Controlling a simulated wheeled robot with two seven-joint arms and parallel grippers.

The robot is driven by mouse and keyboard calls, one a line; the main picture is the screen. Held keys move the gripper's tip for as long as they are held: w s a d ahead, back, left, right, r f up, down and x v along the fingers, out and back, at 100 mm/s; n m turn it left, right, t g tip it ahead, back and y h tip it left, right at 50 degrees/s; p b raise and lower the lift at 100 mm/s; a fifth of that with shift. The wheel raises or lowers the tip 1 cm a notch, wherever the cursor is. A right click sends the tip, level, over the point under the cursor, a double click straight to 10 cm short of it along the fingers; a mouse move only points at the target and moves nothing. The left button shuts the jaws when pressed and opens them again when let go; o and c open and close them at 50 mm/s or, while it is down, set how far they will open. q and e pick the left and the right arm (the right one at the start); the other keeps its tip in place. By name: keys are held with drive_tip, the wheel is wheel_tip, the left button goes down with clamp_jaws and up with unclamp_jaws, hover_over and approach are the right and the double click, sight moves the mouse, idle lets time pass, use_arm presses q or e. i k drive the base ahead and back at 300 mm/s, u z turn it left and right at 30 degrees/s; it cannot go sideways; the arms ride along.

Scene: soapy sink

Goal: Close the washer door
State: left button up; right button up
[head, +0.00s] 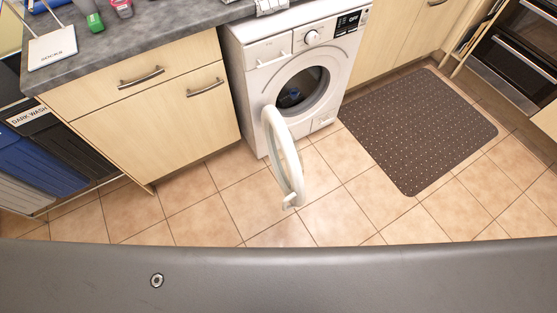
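The white washer (266,88) stands under the counter at the top middle of the head view. Its round door (283,158) is wide open and sticks out toward me, seen nearly edge-on. The drum opening (300,92) is uncovered, with something dark and blue inside. Neither my left nor my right gripper is in view.
A dark dotted mat (418,128) lies on the tiled floor (270,215) to the right of the door. A wooden cabinet (160,130) is left of the washer, with laundry bins (50,150) at far left. An oven (515,55) is at far right. The floor before the door is clear.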

sight(294, 191)
drive_tip(key=z, duration=1.95)
drive_tip(key=k, duration=1.05)
drive_tip(key=u, duration=1.65)
